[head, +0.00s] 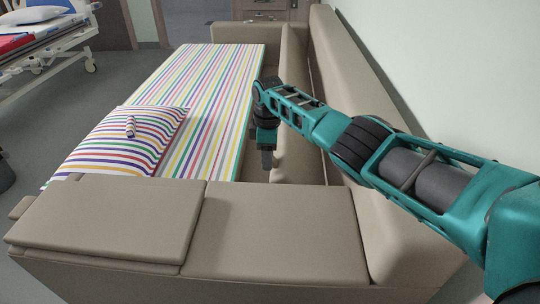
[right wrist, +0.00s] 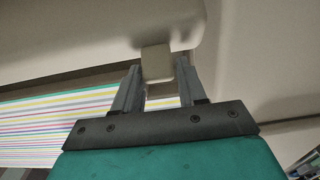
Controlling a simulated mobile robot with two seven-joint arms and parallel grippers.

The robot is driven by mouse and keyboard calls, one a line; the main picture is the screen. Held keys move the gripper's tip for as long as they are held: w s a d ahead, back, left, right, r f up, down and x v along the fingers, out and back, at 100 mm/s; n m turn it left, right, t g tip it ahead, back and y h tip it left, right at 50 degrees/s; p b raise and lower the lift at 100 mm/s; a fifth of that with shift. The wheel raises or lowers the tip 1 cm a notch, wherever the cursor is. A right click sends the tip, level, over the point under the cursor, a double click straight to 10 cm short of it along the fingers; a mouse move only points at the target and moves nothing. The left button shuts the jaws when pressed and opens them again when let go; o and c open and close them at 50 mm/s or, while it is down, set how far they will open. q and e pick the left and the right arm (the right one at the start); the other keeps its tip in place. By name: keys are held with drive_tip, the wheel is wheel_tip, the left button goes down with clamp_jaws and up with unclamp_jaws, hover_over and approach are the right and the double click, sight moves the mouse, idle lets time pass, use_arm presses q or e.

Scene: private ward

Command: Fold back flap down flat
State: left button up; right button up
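A beige sofa bed has a striped mattress (head: 215,85) and a tall backrest (head: 350,70) along its right side. A narrow beige panel (head: 292,55) stands between the mattress and the backrest; I take it for the back flap, but cannot be sure. My right gripper (head: 267,160) points down beside this panel, near the mattress's right edge. In the right wrist view, its two fingers (right wrist: 158,85) are apart, with a small beige tab (right wrist: 157,62) between their tips. The tab hangs from a beige padded edge (right wrist: 100,35). I cannot tell whether the fingers touch it. My left gripper is out of view.
A striped pillow (head: 125,140) lies on the mattress's near left part. Beige armrest cushions (head: 275,225) cross the near end. A white wall (head: 460,60) rises behind the backrest. A hospital bed (head: 40,35) stands far left, with open grey floor (head: 75,95) between.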

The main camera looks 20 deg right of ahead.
drive_tip(key=shift+o, duration=1.4)
drive_tip(key=shift+d, duration=0.1)
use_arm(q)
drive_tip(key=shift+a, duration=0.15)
use_arm(e)
drive_tip(key=shift+s+d, duration=0.1)
drive_tip(key=shift+r, duration=0.35)
use_arm(q)
drive_tip(key=p, duration=0.1)
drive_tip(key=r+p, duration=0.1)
drive_tip(key=p, duration=0.1)
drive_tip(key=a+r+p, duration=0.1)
drive_tip(key=p, duration=0.1)
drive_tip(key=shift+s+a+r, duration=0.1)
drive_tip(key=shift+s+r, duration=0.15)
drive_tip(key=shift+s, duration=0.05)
use_arm(e)
wheel_tip(320, 180, up, 12)
drive_tip(key=shift+r, duration=0.1)
